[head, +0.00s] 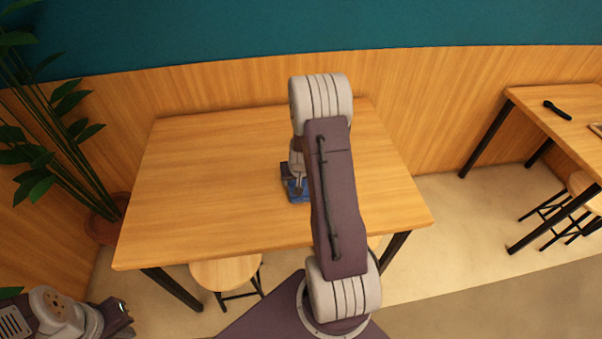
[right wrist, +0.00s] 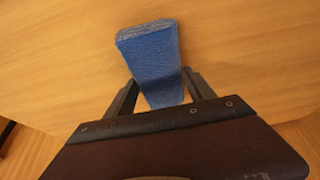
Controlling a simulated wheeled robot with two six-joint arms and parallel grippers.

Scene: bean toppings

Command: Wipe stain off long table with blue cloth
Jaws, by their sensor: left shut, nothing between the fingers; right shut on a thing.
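The long wooden table (head: 210,165) stands against the wood-panelled wall. The blue cloth (head: 299,194) is at the middle of its top, partly hidden by my right arm. In the right wrist view the cloth (right wrist: 150,55) is a folded blue block between the fingers, against the wood surface. My right gripper (right wrist: 158,85) is shut on it; in the head view the arm covers most of this gripper. My left gripper (head: 126,324) is shut and empty at the bottom left, away from the table. No stain shows on the visible table top; my right arm hides part of it.
A wooden stool (head: 226,273) is tucked under the table's front edge. A potted plant (head: 106,220) stands to the left. Another table (head: 565,110) with a dark object (head: 557,110) is at the right, with stools beside it. The table top's left half is clear.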

